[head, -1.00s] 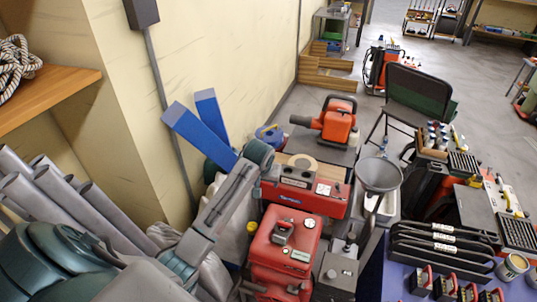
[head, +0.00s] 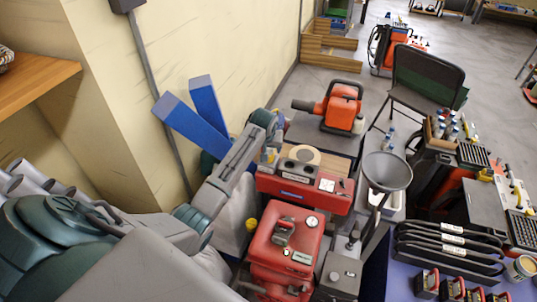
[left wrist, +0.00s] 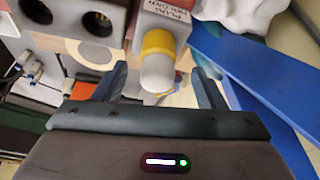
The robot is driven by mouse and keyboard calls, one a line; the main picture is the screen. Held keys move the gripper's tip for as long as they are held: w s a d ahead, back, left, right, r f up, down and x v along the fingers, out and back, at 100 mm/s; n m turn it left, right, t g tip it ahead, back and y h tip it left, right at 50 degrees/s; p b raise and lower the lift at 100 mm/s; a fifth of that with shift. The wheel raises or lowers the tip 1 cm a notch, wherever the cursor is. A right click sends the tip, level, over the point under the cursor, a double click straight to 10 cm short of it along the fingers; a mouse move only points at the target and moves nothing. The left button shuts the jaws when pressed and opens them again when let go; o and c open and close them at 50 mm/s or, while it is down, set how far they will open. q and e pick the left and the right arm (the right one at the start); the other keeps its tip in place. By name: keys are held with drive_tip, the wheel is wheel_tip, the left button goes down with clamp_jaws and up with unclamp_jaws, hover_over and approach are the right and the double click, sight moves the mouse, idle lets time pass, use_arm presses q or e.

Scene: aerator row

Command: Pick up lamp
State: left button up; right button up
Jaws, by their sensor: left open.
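A small white rounded bulb with a yellow collar, which looks like the lamp (left wrist: 157,70), shows in the left wrist view. It sticks out of a grey block (left wrist: 160,18) with printed lettering. My left gripper (left wrist: 160,92) is open, one finger on each side of the bulb in that view; I cannot tell how far the bulb is from the fingers. In the head view my left gripper (head: 272,143) is at the back left end of a red-fronted box (head: 300,192). The lamp is hard to make out there. My right gripper is not in view.
Two blue bars (head: 195,124) lean close beside my left gripper. A tape roll (head: 299,155) lies on the red-fronted box. A red machine (head: 284,240) stands in front and an orange machine (head: 341,105) behind. A grey funnel (head: 387,171) is to the right.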

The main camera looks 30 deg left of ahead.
use_arm(q)
drive_tip(key=x, duration=0.3)
drive_tip(key=shift+w+d+f, duration=0.1)
drive_tip(key=shift+f, duration=0.2)
drive_tip(key=shift+c, duration=1)
drive_tip(key=c, duration=0.9)
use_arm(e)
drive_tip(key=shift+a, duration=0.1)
